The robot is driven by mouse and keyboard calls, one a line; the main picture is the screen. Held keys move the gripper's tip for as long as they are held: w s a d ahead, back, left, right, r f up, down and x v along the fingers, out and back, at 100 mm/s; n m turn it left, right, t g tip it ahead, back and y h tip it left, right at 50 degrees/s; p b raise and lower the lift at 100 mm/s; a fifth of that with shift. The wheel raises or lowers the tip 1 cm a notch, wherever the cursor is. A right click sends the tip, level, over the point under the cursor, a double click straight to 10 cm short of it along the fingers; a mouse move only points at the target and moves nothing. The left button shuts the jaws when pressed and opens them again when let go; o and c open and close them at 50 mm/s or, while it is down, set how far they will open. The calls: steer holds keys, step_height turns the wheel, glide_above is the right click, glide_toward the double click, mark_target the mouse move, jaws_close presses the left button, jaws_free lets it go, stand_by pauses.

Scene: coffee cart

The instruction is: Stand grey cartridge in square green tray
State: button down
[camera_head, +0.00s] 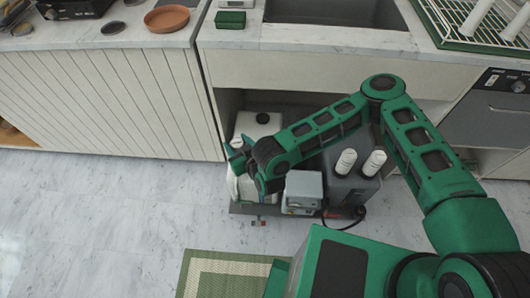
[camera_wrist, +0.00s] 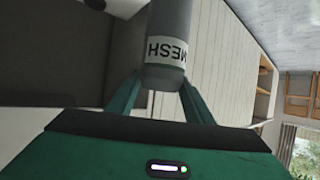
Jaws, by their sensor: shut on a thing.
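The grey cartridge (camera_wrist: 169,22) is in the wrist view, a grey cylinder with a white band lettered MESH. My gripper (camera_wrist: 162,80) is shut on it, with one green finger on each side of its near end. Its far end runs out of the picture. In the head view my gripper (camera_head: 236,158) is low, in front of the open bay under the sink, and I cannot make out the cartridge there. A small square green thing (camera_head: 230,19), which looks like the green tray, sits on the counter left of the sink, well away from my gripper.
A white container (camera_head: 258,123), a grey tank with two white cylinders (camera_head: 352,185) and a grey box (camera_head: 303,188) crowd the bay. The sink (camera_head: 330,15) is above. A green-edged wire rack (camera_head: 455,32) stands right, a terracotta dish (camera_head: 167,19) left. The left floor is clear.

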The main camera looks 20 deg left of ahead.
steer(key=shift+w+d+f, duration=0.3)
steer(key=shift+w, duration=0.2)
steer(key=shift+w+d, duration=0.25)
steer(key=shift+w, duration=0.3)
steer(key=shift+w+d+f, duration=0.1)
steer(key=shift+d+f, duration=0.1)
steer(key=shift+f, duration=0.25)
steer(key=w+d+f, duration=0.4)
steer(key=w+f, duration=0.3)
steer(key=f, duration=0.1)
steer(key=shift+w+d+f, duration=0.15)
steer(key=shift+d+f, duration=0.05)
steer(key=shift+f, duration=0.2)
steer(key=c, duration=0.9)
jaws_free()
steer(key=shift+f, duration=0.1)
